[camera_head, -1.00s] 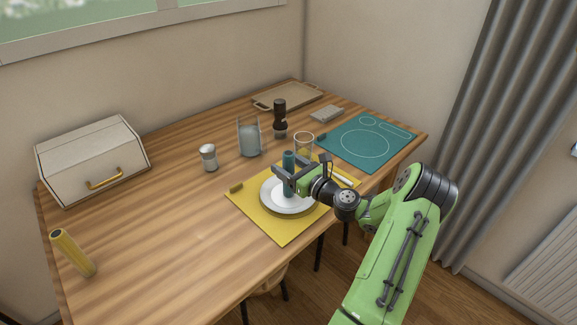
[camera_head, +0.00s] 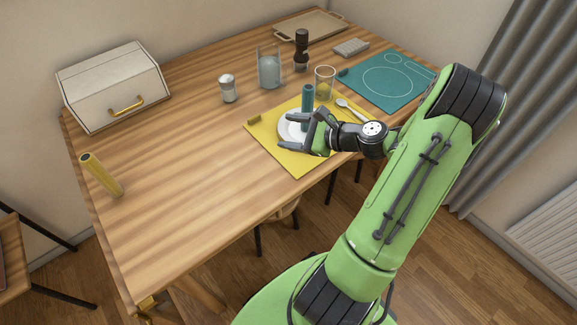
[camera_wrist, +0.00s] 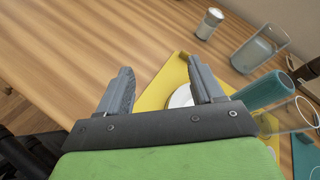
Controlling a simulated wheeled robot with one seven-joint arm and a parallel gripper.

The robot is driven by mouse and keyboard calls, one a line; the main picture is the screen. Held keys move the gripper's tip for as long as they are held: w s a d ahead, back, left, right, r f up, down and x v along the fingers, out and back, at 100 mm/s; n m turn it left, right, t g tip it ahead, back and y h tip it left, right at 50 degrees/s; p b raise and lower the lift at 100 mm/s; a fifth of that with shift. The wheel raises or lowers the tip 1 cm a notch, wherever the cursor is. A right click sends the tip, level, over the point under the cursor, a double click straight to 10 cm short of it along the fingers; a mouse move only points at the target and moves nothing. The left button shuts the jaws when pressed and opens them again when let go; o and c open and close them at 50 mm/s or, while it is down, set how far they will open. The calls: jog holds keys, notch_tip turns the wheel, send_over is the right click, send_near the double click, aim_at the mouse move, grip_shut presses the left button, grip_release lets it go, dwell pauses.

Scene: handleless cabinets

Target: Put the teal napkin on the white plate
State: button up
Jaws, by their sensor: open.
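The plate lies on a yellow placemat. My gripper (camera_head: 300,132) is open and low over the plate's near side. In the wrist view, the napkin (camera_wrist: 264,91) is outside the jaws, beyond the right-hand finger. There, part of the plate (camera_wrist: 181,97) shows between the fingers (camera_wrist: 160,66), and nothing is held.
The yellow placemat (camera_head: 296,165) also has a spoon (camera_head: 350,108) and a glass (camera_head: 325,83). A pitcher (camera_head: 269,70), a shaker (camera_head: 228,90) and a dark mill (camera_head: 301,50) stand behind. A teal mat (camera_head: 400,95) lies right. The table's left middle is clear.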

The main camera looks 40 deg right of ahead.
jog(key=s+a+r+n+g+h, duration=0.1)
jog(key=s+a+r+n+g, duration=0.1)
jog(key=a+n+g, duration=0.35)
jog(key=s+a+r+n+g+h, duration=0.1)
jog(key=s+a+n+g, duration=0.1)
jog(key=a+n, duration=0.65)
jog(key=s+a+r+n+h, duration=0.2)
jog(key=s+r+n, duration=0.2)
jog(key=s, duration=0.3)
jog(key=s+a+r+n+h, duration=0.2)
jog(key=s+a+r+n, duration=0.1)
jog(key=s+n, duration=0.4)
jog(key=shift+v, duration=0.8)
jog(key=shift+t, duration=0.25)
notch_tip(320, 180, up, 13)
jog(key=p, duration=1.3)
jog(key=shift+r, duration=0.15)
